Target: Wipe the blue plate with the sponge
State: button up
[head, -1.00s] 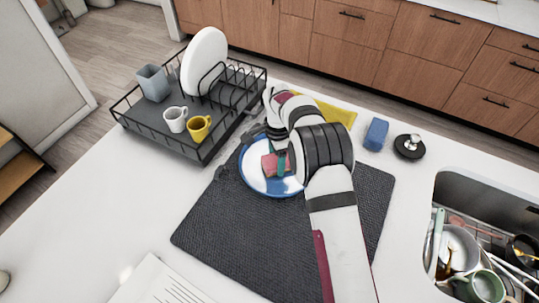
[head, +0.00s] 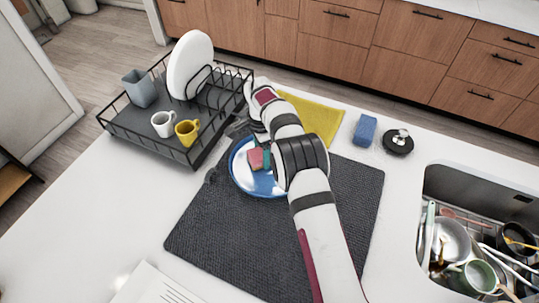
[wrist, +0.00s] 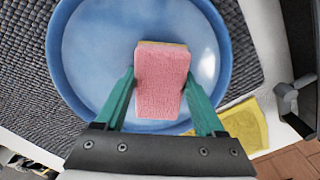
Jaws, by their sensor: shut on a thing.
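The blue plate (head: 243,187) lies on the dark drying mat, close to the dish rack. It also shows in the wrist view (wrist: 90,45), with pale smears on its inner surface. The sponge, pink with a yellow layer, shows in the wrist view (wrist: 160,85) over the plate and in the head view (head: 255,159). My gripper (wrist: 160,100) is shut on the sponge, with a green finger on each side. I cannot tell for sure whether the sponge touches the plate. My arm hides the right part of the plate in the head view.
A black dish rack (head: 190,155) with a white plate, a grey cup and white and yellow mugs stands at the left. A yellow cloth (head: 322,120), a blue block (head: 365,129) and a black round item (head: 398,143) lie behind. A sink (head: 428,190) full of dishes is at right. The mat (head: 230,245) is clear in front.

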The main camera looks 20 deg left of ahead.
jog(key=shift+a, duration=0.5)
jog(key=shift+s+a, duration=0.15)
jog(key=shift+s, duration=0.9)
jog(key=shift+w+d, duration=0.1)
jog(key=shift+d, duration=3.05)
jog(key=shift+w+a, duration=0.1)
jog(key=shift+w, duration=0.75)
jog(key=shift+w+a, duration=0.1)
jog(key=shift+a, duration=2.85)
jog(key=shift+s+a, duration=0.1)
jog(key=shift+s, duration=0.9)
jog(key=shift+d, duration=3.1)
notch_tip(320, 180, up, 8)
